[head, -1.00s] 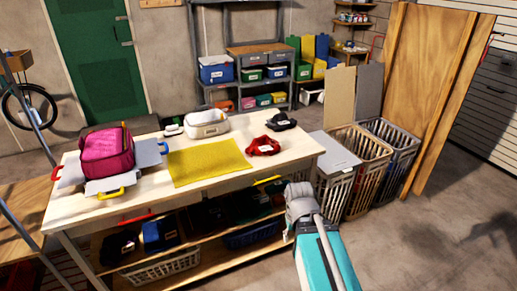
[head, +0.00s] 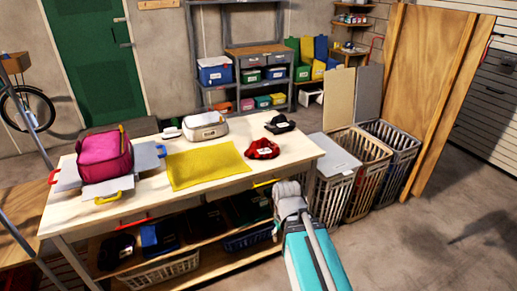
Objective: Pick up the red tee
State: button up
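A small red bundle of cloth (head: 262,149), which looks like the red tee, lies on the right part of the pale wooden table, with a dark and white patch on its top. My gripper (head: 288,190) shows small and grey at the end of my teal arm, at the table's front right edge. In the picture it is below and right of the red tee, clearly apart from it. Its fingers are not clear enough to tell open from shut.
A yellow mat (head: 206,166) lies left of the tee, and a black folded item (head: 279,123) behind it. A pink bag (head: 104,155) on a grey tray and a pale bag (head: 206,126) also stand there. Tall slatted hampers (head: 364,168) stand right of the table.

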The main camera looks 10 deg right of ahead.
aim_at(263, 146)
jog(key=i, duration=0.9)
jog(key=z, duration=0.05)
